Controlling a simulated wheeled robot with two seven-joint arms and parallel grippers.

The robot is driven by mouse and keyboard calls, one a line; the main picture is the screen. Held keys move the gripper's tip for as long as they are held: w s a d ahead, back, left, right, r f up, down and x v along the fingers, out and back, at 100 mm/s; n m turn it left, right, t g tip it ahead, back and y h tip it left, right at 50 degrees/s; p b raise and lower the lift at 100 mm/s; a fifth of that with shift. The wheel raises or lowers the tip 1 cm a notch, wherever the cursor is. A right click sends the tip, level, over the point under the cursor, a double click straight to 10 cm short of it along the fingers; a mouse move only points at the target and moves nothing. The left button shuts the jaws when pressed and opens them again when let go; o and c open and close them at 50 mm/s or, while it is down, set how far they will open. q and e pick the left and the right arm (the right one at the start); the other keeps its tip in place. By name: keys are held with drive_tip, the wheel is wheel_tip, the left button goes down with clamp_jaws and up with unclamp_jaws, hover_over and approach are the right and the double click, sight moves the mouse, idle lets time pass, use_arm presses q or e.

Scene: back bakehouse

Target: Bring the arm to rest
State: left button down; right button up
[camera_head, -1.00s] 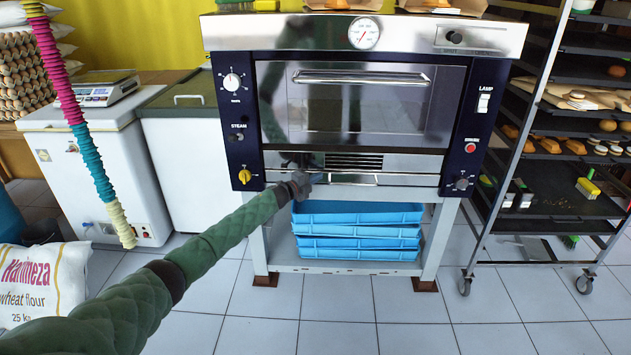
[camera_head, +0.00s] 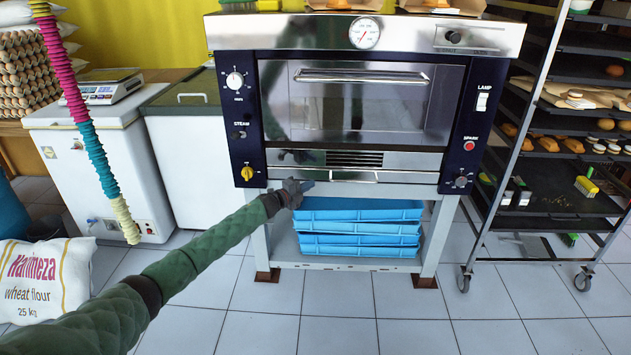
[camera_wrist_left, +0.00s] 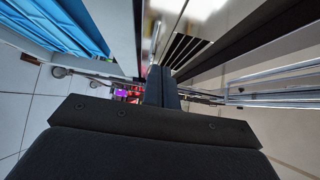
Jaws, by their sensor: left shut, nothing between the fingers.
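My left arm, in a green quilted sleeve, reaches in from the lower left in the head view. Its left gripper (camera_head: 303,187) is in front of the lower panel of the steel oven (camera_head: 360,110), just above the blue trays. In the left wrist view the dark fingers (camera_wrist_left: 162,88) are together with nothing between them. Whether the fingertips touch the oven cannot be told. The oven door is closed. My right gripper is in neither view.
Blue trays (camera_head: 358,240) are stacked on the oven stand's shelf. A wheeled rack (camera_head: 535,225) with baked goods stands at the right. A white chest freezer (camera_head: 100,180) and a flour sack (camera_head: 45,280) are at the left. The tiled floor in front is clear.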

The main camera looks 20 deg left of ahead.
use_arm(q)
drive_tip(key=v, duration=0.6)
drive_tip(key=shift+r, duration=0.35)
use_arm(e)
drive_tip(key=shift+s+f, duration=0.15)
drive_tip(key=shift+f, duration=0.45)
